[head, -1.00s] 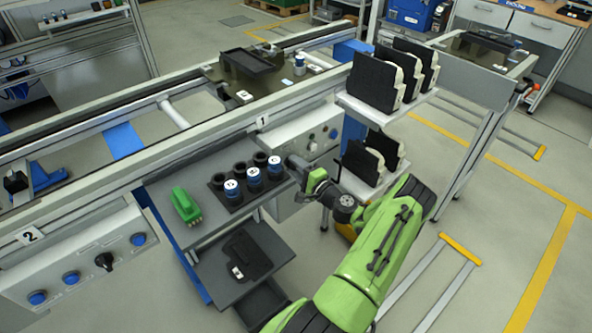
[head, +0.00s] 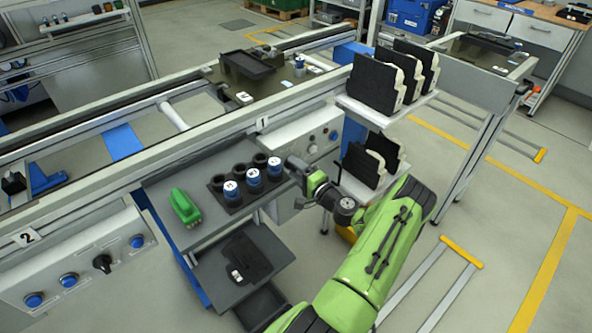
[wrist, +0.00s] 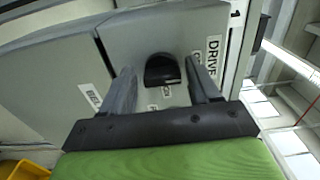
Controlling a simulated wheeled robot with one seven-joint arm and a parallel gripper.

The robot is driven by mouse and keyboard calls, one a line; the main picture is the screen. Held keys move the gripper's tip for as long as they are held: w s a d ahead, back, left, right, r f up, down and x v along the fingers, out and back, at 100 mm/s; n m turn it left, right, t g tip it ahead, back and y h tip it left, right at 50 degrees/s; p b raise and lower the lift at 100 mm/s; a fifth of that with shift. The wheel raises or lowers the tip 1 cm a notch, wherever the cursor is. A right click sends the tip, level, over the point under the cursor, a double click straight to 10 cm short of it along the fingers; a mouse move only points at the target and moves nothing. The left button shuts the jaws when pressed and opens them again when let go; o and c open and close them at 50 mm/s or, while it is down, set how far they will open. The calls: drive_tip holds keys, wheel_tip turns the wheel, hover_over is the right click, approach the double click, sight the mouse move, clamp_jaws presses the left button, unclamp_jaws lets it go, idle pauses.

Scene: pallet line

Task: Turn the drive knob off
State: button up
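The black drive knob (wrist: 162,70) sits on a grey panel in the wrist view, beside a label reading DRIVE (wrist: 213,55). My gripper (wrist: 160,80) is open, with one finger on each side of the knob. Gaps show between the knob and both fingers, the right one narrower. In the head view my gripper (head: 291,163) is at the front of the station 1 control panel (head: 292,136), near its left part. The knob is hidden there behind the gripper. The exact knob angle is hard to tell.
A grey shelf holds several dark cups, some with blue-and-white pieces (head: 253,177), and a green block (head: 185,206), left of my gripper. A rack with black-and-white parts (head: 375,82) stands close on the right. Station 2 has another panel (head: 75,262).

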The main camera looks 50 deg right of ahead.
drive_tip(key=shift+o, duration=0.5)
drive_tip(key=shift+s, duration=0.1)
drive_tip(key=p+v, duration=0.3)
drive_tip(key=v, duration=1.2)
drive_tip(key=shift+s, duration=0.3)
drive_tip(key=shift+r, duration=0.1)
